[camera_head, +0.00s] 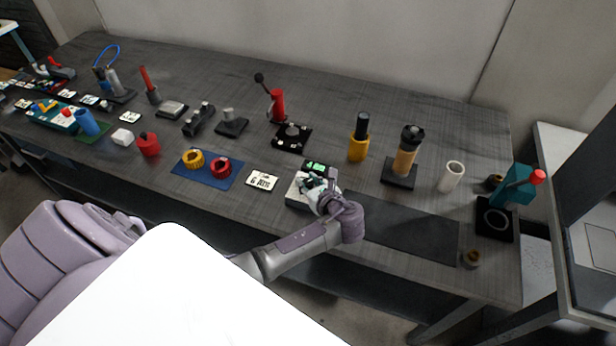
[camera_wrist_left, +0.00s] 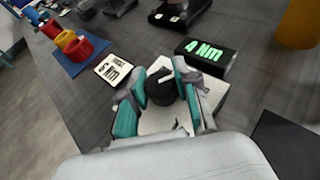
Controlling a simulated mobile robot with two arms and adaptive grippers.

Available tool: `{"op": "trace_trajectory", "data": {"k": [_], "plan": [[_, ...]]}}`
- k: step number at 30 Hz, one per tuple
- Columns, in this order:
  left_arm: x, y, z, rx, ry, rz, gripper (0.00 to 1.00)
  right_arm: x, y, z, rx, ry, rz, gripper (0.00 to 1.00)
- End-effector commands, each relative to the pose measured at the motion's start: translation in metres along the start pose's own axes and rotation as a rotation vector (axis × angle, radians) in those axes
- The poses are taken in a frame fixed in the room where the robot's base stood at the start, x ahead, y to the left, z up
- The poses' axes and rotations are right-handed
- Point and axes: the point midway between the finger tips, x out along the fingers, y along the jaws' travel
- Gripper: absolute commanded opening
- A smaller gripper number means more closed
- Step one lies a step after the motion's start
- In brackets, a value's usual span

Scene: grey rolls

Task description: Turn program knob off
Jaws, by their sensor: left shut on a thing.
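The program knob (camera_wrist_left: 161,90) is a black round knob with a white mark on top, on a pale box (camera_head: 297,193) at the table's front edge. A small black display with green characters (camera_wrist_left: 205,53) stands behind the box; it also shows in the head view (camera_head: 316,167). My left gripper (camera_head: 318,190) reaches over the box from the front. In the left wrist view its teal-padded fingers (camera_wrist_left: 156,98) are on both sides of the knob, shut on it. In the head view the gripper hides the knob. My right gripper is in neither view.
A white label card (camera_head: 260,180) and a blue mat (camera_head: 208,172) with a yellow and a red ring lie to the left. A yellow cylinder (camera_head: 358,148) stands behind right. A dark flat mat (camera_head: 411,226) lies to the right, clear on top.

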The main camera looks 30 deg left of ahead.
Motion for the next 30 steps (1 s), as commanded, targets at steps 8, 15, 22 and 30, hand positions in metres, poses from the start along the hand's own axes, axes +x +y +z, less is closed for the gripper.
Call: {"op": "trace_trajectory", "data": {"k": [8,15,22,30], "plan": [[0.000,-0.002,0.000,-0.098,0.001,0.232,0.00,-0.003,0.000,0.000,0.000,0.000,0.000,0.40],[0.000,-0.001,0.000,-0.161,0.000,0.385,0.00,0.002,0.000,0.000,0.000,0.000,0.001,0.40],[0.001,0.000,0.000,-0.198,-0.001,0.473,0.00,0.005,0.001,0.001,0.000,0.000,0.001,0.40],[0.000,0.001,0.000,-0.213,0.000,0.511,0.00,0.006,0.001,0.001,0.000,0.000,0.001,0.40]]}}
